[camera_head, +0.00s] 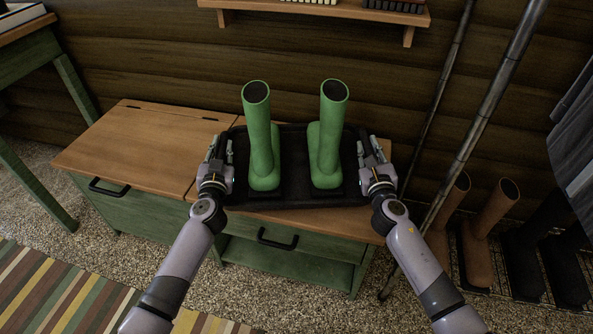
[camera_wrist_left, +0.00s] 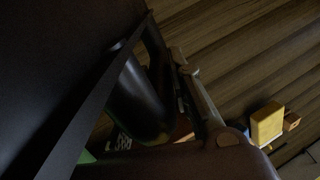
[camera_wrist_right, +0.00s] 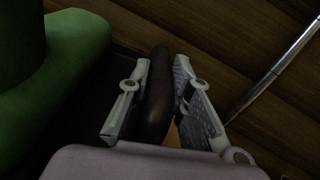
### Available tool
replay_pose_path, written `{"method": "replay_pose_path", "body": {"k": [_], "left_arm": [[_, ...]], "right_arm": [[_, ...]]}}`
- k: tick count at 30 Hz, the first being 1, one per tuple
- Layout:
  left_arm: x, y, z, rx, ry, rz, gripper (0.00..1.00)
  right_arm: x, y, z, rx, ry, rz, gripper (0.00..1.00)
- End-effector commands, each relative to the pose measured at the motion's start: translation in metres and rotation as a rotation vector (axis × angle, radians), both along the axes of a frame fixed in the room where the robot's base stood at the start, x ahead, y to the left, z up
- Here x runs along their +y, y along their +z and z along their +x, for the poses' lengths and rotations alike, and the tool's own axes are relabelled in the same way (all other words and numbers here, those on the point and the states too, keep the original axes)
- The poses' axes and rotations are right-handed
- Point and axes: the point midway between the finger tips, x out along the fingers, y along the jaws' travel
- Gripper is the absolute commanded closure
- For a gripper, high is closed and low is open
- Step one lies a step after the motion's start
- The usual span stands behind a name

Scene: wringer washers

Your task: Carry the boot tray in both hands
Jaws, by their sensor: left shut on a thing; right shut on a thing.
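The black boot tray (camera_head: 295,170) is at the wooden bench top, bearing two upright green boots, a left one (camera_head: 262,140) and a right one (camera_head: 328,135). My left gripper (camera_head: 220,152) is at the tray's left end, shut on it. In the left wrist view its grip is dark and partly hidden. My right gripper (camera_head: 369,152) is at the right end, shut on a dark rounded handle (camera_wrist_right: 155,100) of the tray, with a finger on each side. The tray looks about level. I cannot tell whether its underside touches the bench.
The bench (camera_head: 140,150) has green drawers and clear top on the left. A wall shelf (camera_head: 320,12) is above. Metal poles (camera_head: 490,90) slant close to my right arm. Brown boots (camera_head: 485,220) and black boots stand at right. A striped rug (camera_head: 70,290) lies at front left.

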Motion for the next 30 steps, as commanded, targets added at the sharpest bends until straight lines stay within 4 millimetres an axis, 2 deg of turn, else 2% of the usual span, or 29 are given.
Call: {"method": "replay_pose_path", "body": {"k": [7, 8, 16, 26, 30], "left_arm": [[0.002, -0.01, 0.001, -0.008, 0.003, 0.001, 1.0], [0.002, -0.011, 0.0, 0.0, 0.004, 0.001, 0.78], [0.001, -0.01, 0.0, -0.001, 0.003, 0.001, 0.6], [0.0, -0.011, -0.001, 0.0, 0.001, 0.001, 0.6], [0.001, -0.011, -0.013, -0.001, 0.001, 0.003, 0.6]], "right_arm": [[-0.002, -0.01, 0.001, -0.008, -0.003, -0.001, 1.0], [-0.002, -0.011, 0.0, 0.0, -0.004, -0.001, 0.78], [-0.001, -0.01, 0.0, 0.0, -0.002, -0.001, 0.6], [0.0, -0.011, 0.0, 0.0, -0.001, 0.0, 0.6], [0.0, -0.011, 0.0, 0.0, 0.0, 0.0, 0.6]]}}
